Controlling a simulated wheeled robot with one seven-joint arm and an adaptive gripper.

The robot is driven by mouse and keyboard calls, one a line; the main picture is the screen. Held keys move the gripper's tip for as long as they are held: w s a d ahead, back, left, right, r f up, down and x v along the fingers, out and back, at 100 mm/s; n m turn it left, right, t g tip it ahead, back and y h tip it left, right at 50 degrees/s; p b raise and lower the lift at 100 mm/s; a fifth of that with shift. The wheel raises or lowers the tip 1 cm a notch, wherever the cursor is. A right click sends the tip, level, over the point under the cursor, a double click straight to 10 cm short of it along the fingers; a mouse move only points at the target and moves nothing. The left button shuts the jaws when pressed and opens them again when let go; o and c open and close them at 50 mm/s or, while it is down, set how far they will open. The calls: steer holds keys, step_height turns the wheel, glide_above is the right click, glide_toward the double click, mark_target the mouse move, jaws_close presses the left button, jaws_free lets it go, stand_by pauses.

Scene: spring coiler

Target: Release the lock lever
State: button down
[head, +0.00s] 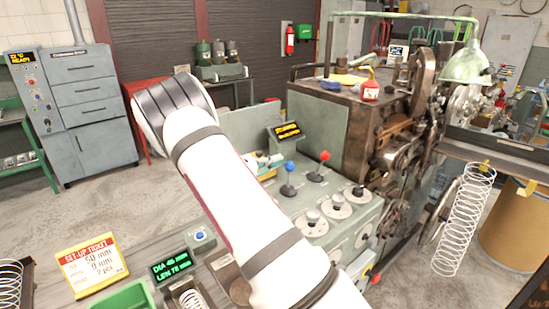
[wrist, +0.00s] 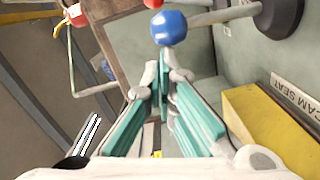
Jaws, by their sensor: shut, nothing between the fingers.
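Two levers stand on the green control panel (head: 335,220): one with a blue knob (head: 289,166) and one with a red knob (head: 325,156). I cannot tell from a label which is the lock lever. In the wrist view the blue knob (wrist: 169,28) is just beyond my fingertips, its grey rod running right to a dark round boss (wrist: 279,14). Part of a red knob (wrist: 153,3) shows at the top edge. My gripper (wrist: 162,82) is shut and empty, its teal-padded fingers pointing at the blue knob. A gap or contact is hard to judge. In the head view my arm hides the gripper.
A yellow block (wrist: 265,130) lies right of my fingers beside a "CAM SEAT" label (wrist: 296,97). Several grey-knobbed dials (head: 312,217) fill the panel front. The brown coiling machine (head: 400,130) stands behind right, with a hanging spring (head: 465,220). A set-up ticket (head: 91,264) stands front left.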

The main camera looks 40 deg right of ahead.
steer(key=shift+s+r+m+p, duration=0.2)
steer(key=shift+s+m+p, duration=0.8)
steer(key=shift+s+p, duration=0.55)
steer(key=shift+s+a, duration=0.1)
steer(key=shift+s, duration=0.1)
steer(key=shift+w, duration=0.1)
steer(key=w+a+r+b, duration=0.2)
steer(key=w+a+b, duration=0.1)
steer(key=a, duration=0.7)
steer(key=shift+w+a+b, duration=0.25)
steer(key=shift+w+b, duration=0.15)
steer(key=shift+w, duration=0.25)
steer(key=shift+r, duration=0.1)
steer(key=shift+s+r, duration=0.1)
